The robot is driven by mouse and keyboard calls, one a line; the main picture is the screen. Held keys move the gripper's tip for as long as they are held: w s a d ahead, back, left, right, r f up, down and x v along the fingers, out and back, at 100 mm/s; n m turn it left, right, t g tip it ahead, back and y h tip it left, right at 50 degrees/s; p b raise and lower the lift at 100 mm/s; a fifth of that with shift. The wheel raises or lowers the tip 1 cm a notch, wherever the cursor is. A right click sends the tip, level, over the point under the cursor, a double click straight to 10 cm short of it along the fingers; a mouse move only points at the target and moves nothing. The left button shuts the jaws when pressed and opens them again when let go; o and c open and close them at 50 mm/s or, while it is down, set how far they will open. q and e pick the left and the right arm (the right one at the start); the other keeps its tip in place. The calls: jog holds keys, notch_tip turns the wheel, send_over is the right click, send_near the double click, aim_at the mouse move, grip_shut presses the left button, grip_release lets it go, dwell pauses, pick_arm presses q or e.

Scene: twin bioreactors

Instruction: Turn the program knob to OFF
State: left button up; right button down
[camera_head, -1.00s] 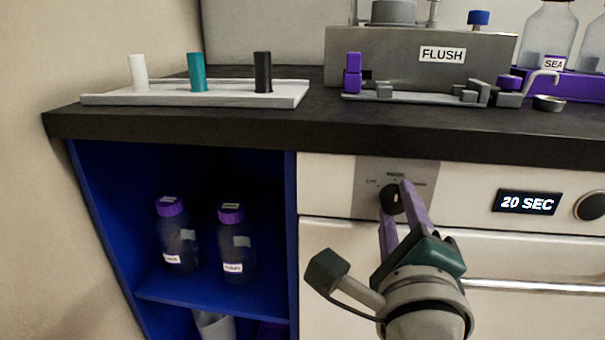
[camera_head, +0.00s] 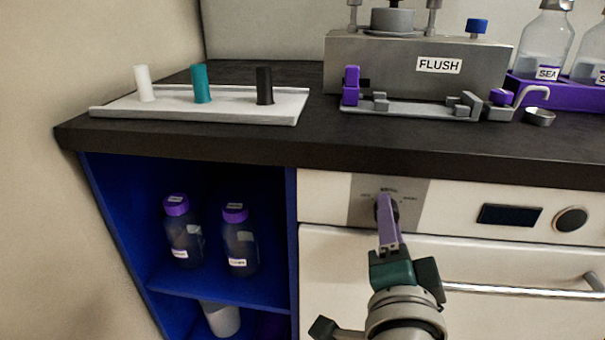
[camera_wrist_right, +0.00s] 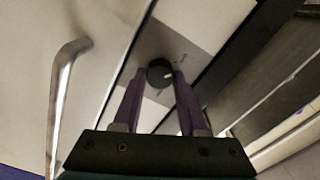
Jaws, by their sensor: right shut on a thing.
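The black program knob (camera_head: 396,211) sits on a grey panel (camera_head: 361,208) on the white appliance front. It is mostly hidden by my right gripper in the head view. In the right wrist view the round knob (camera_wrist_right: 159,73) lies between the two purple fingers, with a light pointer mark on its face. My right gripper (camera_head: 385,204) is shut on the knob; its fingers overlap in the head view. It also shows in the right wrist view (camera_wrist_right: 158,77). The panel's labels are too small to read. My left gripper is not in view.
A dark display (camera_head: 510,215) and a second round knob (camera_head: 571,219) are to the right. A metal handle bar (camera_head: 520,291) runs below. The black worktop (camera_head: 250,143) overhangs the panel. A blue cupboard (camera_head: 291,240) with two purple-capped bottles is at left.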

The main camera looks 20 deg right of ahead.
jog(key=shift+n, duration=0.8)
jog(key=shift+p, duration=0.3)
jog(key=shift+c, duration=2.2)
grip_release()
